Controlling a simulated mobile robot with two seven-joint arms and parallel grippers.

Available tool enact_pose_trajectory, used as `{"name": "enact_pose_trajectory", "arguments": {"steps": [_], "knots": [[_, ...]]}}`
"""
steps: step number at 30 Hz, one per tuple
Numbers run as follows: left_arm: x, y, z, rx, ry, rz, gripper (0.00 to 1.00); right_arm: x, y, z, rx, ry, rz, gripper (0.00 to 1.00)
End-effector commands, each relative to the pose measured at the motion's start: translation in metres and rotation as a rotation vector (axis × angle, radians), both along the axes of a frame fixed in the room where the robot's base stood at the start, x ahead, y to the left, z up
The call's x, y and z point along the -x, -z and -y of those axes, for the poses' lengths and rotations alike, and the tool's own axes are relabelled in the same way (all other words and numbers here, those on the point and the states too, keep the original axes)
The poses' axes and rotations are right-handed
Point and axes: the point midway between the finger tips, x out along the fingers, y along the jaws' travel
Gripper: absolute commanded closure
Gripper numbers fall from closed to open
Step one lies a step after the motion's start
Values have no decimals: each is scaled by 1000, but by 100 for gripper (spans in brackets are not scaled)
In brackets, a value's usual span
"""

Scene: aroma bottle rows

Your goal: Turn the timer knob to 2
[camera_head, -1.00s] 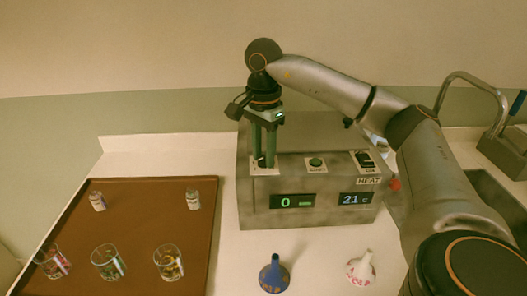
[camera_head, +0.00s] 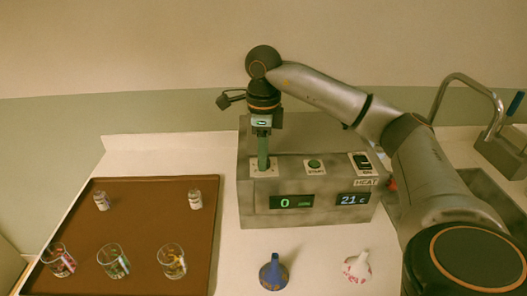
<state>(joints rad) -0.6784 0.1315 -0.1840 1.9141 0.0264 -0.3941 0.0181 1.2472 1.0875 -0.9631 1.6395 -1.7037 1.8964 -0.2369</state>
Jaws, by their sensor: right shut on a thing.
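The grey machine (camera_head: 335,221) stands on the counter and has a slanted top panel. Its left display (camera_head: 292,202) reads 0 and its right display (camera_head: 353,199) reads 21 C. My right gripper (camera_head: 263,168) points down at the panel's left end and is shut on the timer knob, which its fingers hide. Below them a light plate (camera_head: 257,173) shows on the panel. My left gripper is not in view.
A brown tray (camera_head: 150,228) at left holds two small bottles and three glasses with coloured contents. A blue funnel-shaped piece (camera_head: 273,275) and a white one (camera_head: 357,268) stand in front of the machine. A sink and tap (camera_head: 480,85) are at right.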

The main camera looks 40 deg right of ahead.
Motion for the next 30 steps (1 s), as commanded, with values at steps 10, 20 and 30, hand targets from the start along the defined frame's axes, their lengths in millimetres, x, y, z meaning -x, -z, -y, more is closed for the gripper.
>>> {"name": "enact_pose_trajectory", "arguments": {"steps": [10, 20, 30], "knots": [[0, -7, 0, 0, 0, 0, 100, 0, -1, 1, 2, 330, 1, 100], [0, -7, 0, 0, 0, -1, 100, -1, 0, 1, 0, 599, 1, 100], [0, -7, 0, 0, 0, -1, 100, -1, -1, 1, 0, 756, 2, 100]]}}
